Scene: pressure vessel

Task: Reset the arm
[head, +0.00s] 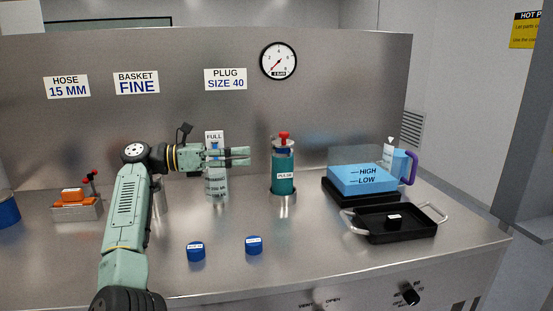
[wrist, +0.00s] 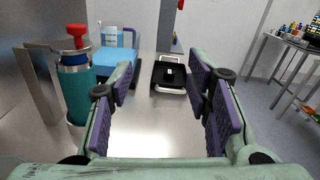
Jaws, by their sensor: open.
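My green arm reaches up from the lower left in the head view, and my gripper (head: 240,157) points to the right above the steel counter. In the wrist view my gripper (wrist: 165,88) is open, with its purple-padded fingers wide apart and nothing between them. In the head view it is in front of a pale cylinder (head: 216,186) with a FULL label, partly hiding it. A teal vessel (head: 284,172) with a red top and a PULSE label stands to the right of the fingertips; it also shows at the left of the wrist view (wrist: 75,90).
Two blue caps (head: 196,252) lie on the front counter. A black tray (head: 380,226) with handles, a blue block (head: 362,178) marked HIGH and LOW, and a pitcher (head: 402,163) stand at the right. An orange-topped device (head: 75,205) is at left.

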